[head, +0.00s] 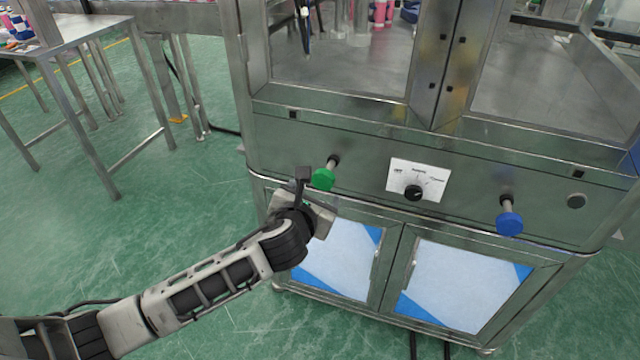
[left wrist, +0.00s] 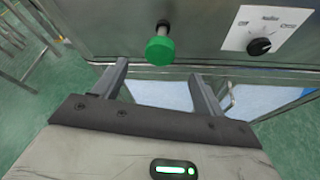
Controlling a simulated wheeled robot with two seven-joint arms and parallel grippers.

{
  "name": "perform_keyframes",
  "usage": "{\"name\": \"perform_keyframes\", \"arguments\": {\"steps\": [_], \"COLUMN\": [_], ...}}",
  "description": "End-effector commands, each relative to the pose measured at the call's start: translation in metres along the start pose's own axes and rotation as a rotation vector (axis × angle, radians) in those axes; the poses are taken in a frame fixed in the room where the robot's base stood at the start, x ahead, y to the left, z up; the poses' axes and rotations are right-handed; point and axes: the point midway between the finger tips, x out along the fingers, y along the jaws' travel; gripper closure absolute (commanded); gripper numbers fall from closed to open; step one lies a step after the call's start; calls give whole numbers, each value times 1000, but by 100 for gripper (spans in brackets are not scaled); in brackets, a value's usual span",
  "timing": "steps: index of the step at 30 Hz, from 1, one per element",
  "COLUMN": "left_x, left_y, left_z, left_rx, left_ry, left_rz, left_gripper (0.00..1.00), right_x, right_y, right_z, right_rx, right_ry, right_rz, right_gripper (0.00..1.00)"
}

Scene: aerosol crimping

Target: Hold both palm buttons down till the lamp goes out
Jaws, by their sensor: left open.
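The green palm button (head: 323,179) sticks out from the front panel of the steel machine, left of the dial. The blue palm button (head: 509,223) sticks out at the right of the same panel. My left gripper (head: 308,178) is open and empty, close in front of and a little below the green button. In the left wrist view, the green button (left wrist: 160,50) lies beyond and between the two fingertips, apart from them. My right gripper is not in view. I cannot make out a lit lamp; a dark round fitting (head: 577,201) sits at the panel's right end.
A black selector dial (head: 413,193) on a white plate sits between the buttons. Cabinet doors with pale blue panels (head: 463,289) are below. A steel table (head: 78,33) stands at the far left. Green floor (head: 150,230) is clear at left.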

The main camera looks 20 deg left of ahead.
Motion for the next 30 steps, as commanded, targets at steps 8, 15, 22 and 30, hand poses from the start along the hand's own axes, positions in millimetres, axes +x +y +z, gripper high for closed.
{"name": "perform_keyframes", "arguments": {"steps": [8, 15, 22, 30], "left_x": [56, 87, 97, 97], "left_y": [0, 0, -1, 0], "left_z": [1, 1, 1, 1], "left_rx": [-6, -6, -5, -5], "left_ry": [1, 0, 0, 0], "left_rz": [2, 0, -2, -2], "left_gripper": [29, 29, 29, 40], "right_x": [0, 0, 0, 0], "right_y": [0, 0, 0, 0], "right_z": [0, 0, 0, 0], "right_rx": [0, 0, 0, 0], "right_ry": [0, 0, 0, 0], "right_rz": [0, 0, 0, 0], "right_gripper": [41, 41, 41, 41]}}
